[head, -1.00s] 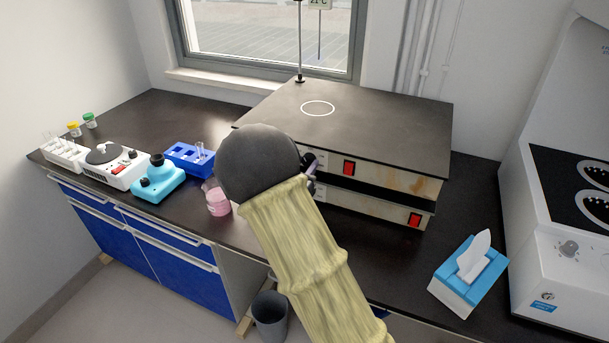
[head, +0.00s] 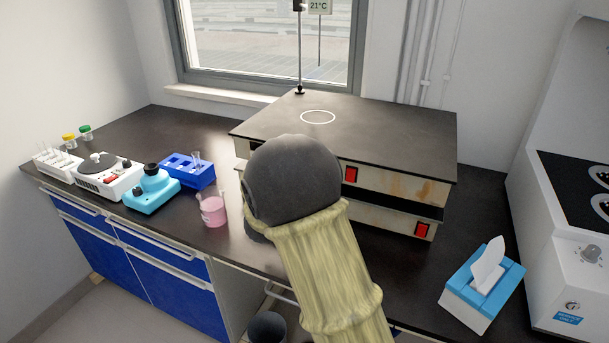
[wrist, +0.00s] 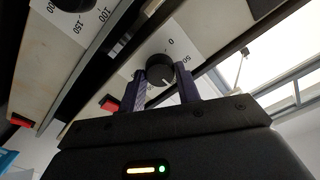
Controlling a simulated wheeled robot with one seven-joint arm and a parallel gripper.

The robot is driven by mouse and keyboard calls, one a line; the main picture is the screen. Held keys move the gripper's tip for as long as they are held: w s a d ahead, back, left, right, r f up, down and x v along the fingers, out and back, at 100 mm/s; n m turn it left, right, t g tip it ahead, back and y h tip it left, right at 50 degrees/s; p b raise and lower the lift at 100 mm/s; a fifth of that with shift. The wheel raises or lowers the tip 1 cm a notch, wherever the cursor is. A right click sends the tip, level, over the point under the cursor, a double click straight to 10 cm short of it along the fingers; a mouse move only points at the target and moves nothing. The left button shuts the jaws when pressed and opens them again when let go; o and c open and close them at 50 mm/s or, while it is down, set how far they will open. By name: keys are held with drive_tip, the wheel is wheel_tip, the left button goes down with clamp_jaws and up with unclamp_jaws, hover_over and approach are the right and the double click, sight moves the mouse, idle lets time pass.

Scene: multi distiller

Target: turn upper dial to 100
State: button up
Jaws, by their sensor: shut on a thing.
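The upper dial (wrist: 158,68) is a round black knob on the pale front of the upper hotplate (head: 405,185). Scale marks 0 and 50 show beside it in the wrist view. A short white line shows on the knob; its exact reading is unclear. My gripper (wrist: 164,86) is shut on the upper dial, one purple finger on each side. The lower dial (wrist: 76,4) shows partly at the wrist view's top edge, with 100 and 150 beside it. In the head view my arm hides both dials and my gripper.
Two hotplates are stacked, with red switches (head: 351,174) on their fronts. A beaker of pink liquid (head: 213,211) stands left of my arm. A tissue box (head: 482,285) is at right. A stand rod (head: 299,50) rises behind. Bench devices (head: 150,190) stand at left.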

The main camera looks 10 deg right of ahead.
drive_tip(key=shift+a+f, duration=0.1)
drive_tip(key=shift+f, duration=0.05)
drive_tip(key=o, duration=1)
drive_tip(key=v, duration=1.7)
drive_tip(key=shift+s+a, duration=0.1)
drive_tip(key=shift+s, duration=0.1)
drive_tip(key=shift+w+a, duration=0.1)
